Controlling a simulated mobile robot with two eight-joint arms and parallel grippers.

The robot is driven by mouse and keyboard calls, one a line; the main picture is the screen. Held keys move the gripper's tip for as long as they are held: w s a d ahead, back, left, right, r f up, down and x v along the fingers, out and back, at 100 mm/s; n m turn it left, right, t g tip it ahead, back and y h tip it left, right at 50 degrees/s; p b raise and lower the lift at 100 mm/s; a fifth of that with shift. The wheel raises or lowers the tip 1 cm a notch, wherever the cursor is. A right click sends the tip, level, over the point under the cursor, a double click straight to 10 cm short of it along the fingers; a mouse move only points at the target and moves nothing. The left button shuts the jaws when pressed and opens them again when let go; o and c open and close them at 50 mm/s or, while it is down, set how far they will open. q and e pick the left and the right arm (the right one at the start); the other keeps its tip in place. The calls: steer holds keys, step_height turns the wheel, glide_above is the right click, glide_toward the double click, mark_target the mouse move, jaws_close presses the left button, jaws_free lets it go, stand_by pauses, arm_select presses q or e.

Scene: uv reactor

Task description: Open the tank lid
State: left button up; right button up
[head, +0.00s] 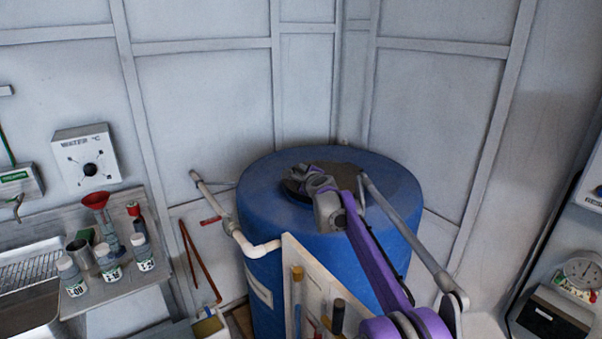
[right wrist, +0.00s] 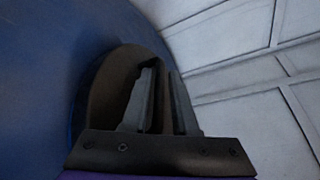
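The blue tank (head: 290,225) stands in the corner by the walls, and its side fills the left of the right wrist view (right wrist: 40,80). Its round dark brown-grey lid (head: 347,177) lies on the top, partly hidden by my right arm. In the right wrist view the lid (right wrist: 103,90) shows as a brown disc behind the fingers. My right gripper (right wrist: 162,90) is at the lid, with a narrow gap between its fingers and nothing clearly held. A handle cannot be made out. My left gripper is not in view.
A white pipe (head: 235,228) runs along the tank's left side. A tool board (head: 312,292) stands in front of it. Several bottles (head: 110,262) and a red funnel (head: 96,200) are on a shelf at left. Walls close in behind the tank.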

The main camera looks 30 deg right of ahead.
jaws_close()
stand_by(1.4)
